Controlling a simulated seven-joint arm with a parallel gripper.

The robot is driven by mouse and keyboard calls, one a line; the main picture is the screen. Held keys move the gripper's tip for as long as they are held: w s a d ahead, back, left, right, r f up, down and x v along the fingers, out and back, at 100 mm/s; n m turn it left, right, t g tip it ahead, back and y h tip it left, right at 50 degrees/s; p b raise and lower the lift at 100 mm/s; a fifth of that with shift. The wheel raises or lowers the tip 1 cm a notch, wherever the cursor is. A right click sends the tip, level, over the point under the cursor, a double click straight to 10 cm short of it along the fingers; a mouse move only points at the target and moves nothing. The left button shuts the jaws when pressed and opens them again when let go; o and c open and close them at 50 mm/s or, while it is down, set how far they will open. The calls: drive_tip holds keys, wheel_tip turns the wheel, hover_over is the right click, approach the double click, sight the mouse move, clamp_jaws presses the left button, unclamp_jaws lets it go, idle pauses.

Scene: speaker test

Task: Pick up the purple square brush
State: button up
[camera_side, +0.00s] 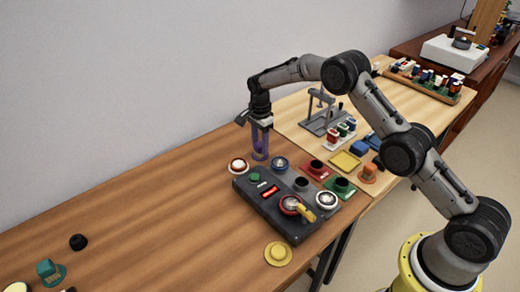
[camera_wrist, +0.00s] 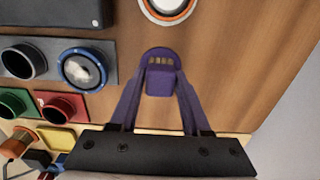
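The purple square brush (camera_wrist: 161,78) stands on the wooden table, with a rounded purple base and a blocky upper part, in the upper middle of the wrist view. My gripper (camera_wrist: 160,88) points down over it, with its two purple-tinted fingers apart, one on each side of the brush. The fingertips are close to the brush's sides; I cannot tell whether they touch. In the side view my gripper (camera_side: 260,155) is low over the table behind the dark panel, and its fingers mostly hide the brush.
A white and orange round piece (camera_side: 238,166) and a blue round piece (camera_side: 280,164) stand close on either side. The dark panel (camera_side: 268,222) with several pieces is in front. Red (camera_side: 315,170) and green (camera_side: 340,188) holders are to the right.

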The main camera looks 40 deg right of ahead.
sight(260, 143)
clamp_jaws()
drive_tip(key=shift+r, duration=0.6)
wheel_tip(260, 143, up, 2)
drive_tip(key=shift+r, duration=0.1)
drive_tip(key=s+r, duration=0.9)
drive_tip(key=s, duration=0.5)
drive_tip(key=shift+r, duration=0.3)
